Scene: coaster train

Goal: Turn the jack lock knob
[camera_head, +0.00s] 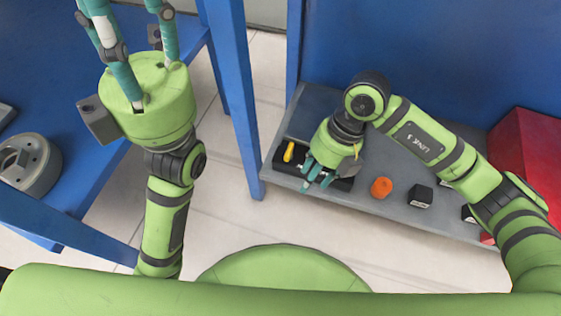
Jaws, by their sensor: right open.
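My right gripper (318,178) reaches down over a black tray-like piece (345,184) on a low grey shelf. Its teal fingers are open and hide part of that piece. A small yellow handle-like part (289,152) shows on the black piece, just left of the gripper. An orange round knob-like piece (381,187) sits on the shelf to the right, apart from the gripper. I cannot tell which of these is the jack lock knob. My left gripper (135,50) points up at the top left, its fingers extended and apart, tips cut off by the frame edge.
Black blocks (420,196) stand on the grey shelf (310,107) right of the orange piece. A red box (530,150) is at the far right. A blue post (236,95) stands left of the shelf. A grey metal ring (33,165) lies on the blue table (50,85).

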